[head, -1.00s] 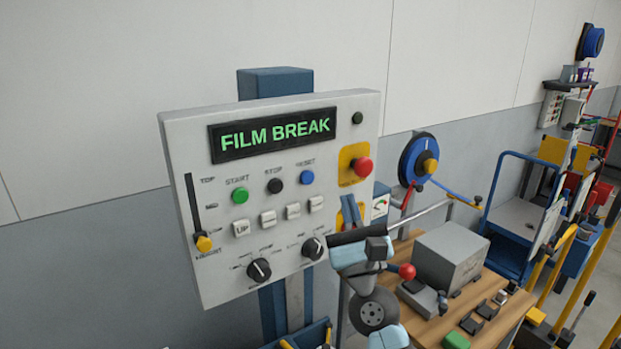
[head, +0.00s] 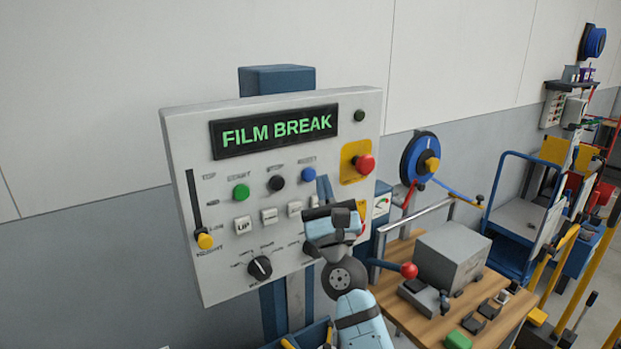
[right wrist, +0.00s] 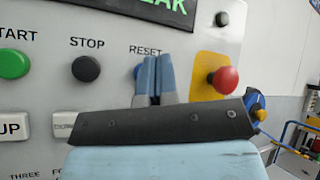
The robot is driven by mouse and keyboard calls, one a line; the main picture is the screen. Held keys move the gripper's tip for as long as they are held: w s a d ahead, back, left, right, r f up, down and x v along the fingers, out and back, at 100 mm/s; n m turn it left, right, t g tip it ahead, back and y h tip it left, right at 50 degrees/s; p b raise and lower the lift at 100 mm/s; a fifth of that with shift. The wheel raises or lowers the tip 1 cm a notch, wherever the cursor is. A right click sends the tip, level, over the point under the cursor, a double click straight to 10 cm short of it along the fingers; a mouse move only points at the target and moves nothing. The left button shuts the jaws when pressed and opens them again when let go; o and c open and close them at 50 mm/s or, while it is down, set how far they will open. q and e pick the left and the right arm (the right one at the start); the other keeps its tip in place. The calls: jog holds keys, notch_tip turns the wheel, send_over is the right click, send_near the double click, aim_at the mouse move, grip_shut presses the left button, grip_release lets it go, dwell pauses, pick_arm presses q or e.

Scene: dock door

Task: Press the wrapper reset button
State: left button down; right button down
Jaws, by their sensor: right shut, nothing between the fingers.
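The wrapper control panel (head: 185,150) is light grey, with a display (head: 275,130) reading FILM BREAK in green letters. The blue reset button (head: 308,175) sits at the right end of the row with the green start button (head: 241,192) and black stop button (head: 276,183). My right gripper (head: 323,188) is shut and empty, its fingertips just below and right of the reset button in the head view. In the right wrist view the fingers (right wrist: 153,72) cover most of the reset button (right wrist: 138,71) under the RESET label. I cannot tell whether they touch it. My left gripper is not in view.
A red emergency button (head: 365,164) on a yellow plate sits right of the reset button. Several white keys, such as UP (head: 243,226), and a black knob (head: 260,267) lie below. A wooden bench (head: 400,320) with a grey box (head: 455,258) stands to the right.

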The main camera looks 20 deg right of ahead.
jog(key=shift+w+a, duration=0.1)
jog(key=shift+w, duration=0.55)
jog(key=shift+w, duration=0.15)
dwell(1.5)
jog(key=shift+w+a, duration=0.1)
jog(key=shift+w, duration=0.15)
jog(key=shift+w+b, duration=0.35)
jog(key=shift+w, duration=0.1)
dwell(0.8)
jog(key=shift+s, duration=0.9)
jog(key=s, duration=0.3)
jog(key=s+d+p, duration=0.1)
jog(key=s, duration=0.1)
dwell(0.3)
